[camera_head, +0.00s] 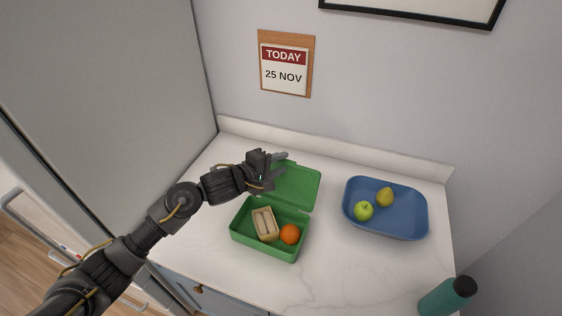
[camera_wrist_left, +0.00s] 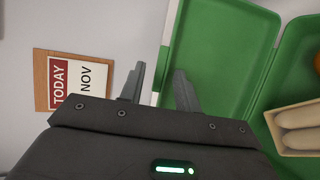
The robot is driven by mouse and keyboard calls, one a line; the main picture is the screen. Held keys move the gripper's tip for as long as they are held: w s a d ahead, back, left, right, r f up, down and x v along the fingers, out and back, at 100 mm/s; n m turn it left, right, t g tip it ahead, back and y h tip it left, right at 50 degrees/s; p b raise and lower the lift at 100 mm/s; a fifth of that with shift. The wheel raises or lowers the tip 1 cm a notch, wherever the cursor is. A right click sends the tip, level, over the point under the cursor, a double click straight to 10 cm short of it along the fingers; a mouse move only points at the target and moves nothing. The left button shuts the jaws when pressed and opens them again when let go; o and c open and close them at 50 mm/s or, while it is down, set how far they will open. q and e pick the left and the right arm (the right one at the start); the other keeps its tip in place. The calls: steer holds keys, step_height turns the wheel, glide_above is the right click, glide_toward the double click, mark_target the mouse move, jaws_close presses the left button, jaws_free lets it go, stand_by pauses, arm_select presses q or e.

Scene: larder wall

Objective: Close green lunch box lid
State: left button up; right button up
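I cannot tell whether the fingers touch the lid. The right gripper is not in view.
A blue tray (camera_head: 385,231) with a green apple (camera_head: 363,211) and a pear (camera_head: 385,197) stands to the right. A teal bottle (camera_head: 446,298) is at the front right. A tall grey cabinet (camera_head: 110,90) borders the left. The wall rises behind.

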arm_select(q)
steer(key=shift+w+d+f, duration=0.15)
steer(key=shift+w+d, duration=0.15)
steer(key=shift+c, duration=0.2)
jaws_close()
steer(key=shift+s+a+t+h+b, duration=0.3)
steer(key=shift+s+h+b, duration=0.1)
steer(key=shift+s, duration=0.3)
steer(key=s+a+m+t+h+b, duration=0.2)
steer(key=s+a+t+h+b, duration=0.1)
steer(key=s+b, duration=0.3)
steer(key=shift+s+a+f+m+t+h, duration=0.2)
steer(key=shift+s+f+m+t+h, duration=0.2)
steer(key=shift+h, duration=0.2)
